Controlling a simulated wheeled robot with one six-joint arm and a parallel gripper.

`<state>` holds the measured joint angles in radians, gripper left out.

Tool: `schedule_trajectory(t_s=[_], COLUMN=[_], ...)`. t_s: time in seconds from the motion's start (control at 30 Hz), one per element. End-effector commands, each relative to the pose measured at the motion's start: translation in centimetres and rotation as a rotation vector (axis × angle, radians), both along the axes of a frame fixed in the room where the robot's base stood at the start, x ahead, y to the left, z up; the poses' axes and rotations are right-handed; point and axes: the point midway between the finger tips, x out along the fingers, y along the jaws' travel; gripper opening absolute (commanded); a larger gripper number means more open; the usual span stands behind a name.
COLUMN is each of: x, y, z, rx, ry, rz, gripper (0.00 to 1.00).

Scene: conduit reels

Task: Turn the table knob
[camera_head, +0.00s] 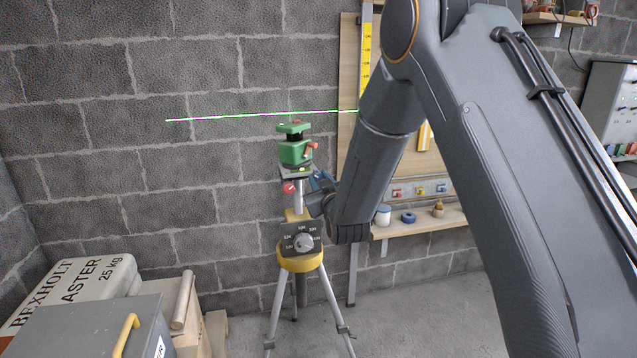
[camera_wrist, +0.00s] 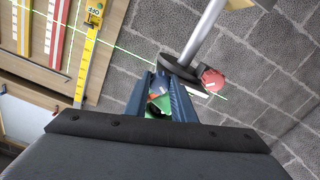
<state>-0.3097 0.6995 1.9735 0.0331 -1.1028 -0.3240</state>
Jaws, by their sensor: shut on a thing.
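A green laser level (camera_head: 293,151) stands on a small round table (camera_head: 296,172) atop a post on a yellow-collared tripod (camera_head: 301,262). A red knob (camera_head: 289,187) sticks out below the table on the left; it also shows in the wrist view (camera_wrist: 213,80), apart from my fingers. My gripper (camera_head: 318,184), with blue fingers, reaches the table's right side. In the wrist view its fingers (camera_wrist: 166,95) are shut at the table's dark edge (camera_wrist: 180,73), on what seems to be the table knob, mostly hidden between them. Green and orange parts of the level show behind the fingers.
A green laser line (camera_head: 240,116) crosses the block wall, slightly tilted, rising to the right. A dark box with a numbered dial (camera_head: 303,241) sits on the tripod. A plywood board with a yellow scale (camera_head: 366,50) and a shelf (camera_head: 425,222) stand right; a bag (camera_head: 75,285) lies lower left.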

Motion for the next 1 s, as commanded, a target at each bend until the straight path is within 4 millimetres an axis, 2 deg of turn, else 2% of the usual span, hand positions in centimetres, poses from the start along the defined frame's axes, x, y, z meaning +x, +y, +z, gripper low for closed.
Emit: schedule_trajectory(t_s=[0.5, 1.0], x=[0.0, -0.05], y=[0.03, 0.02], z=[-0.05, -0.05], rx=[-0.349, -0.444], ry=[-0.1, -0.126], rz=[0.002, 0.002], gripper=[0.0, 0.0])
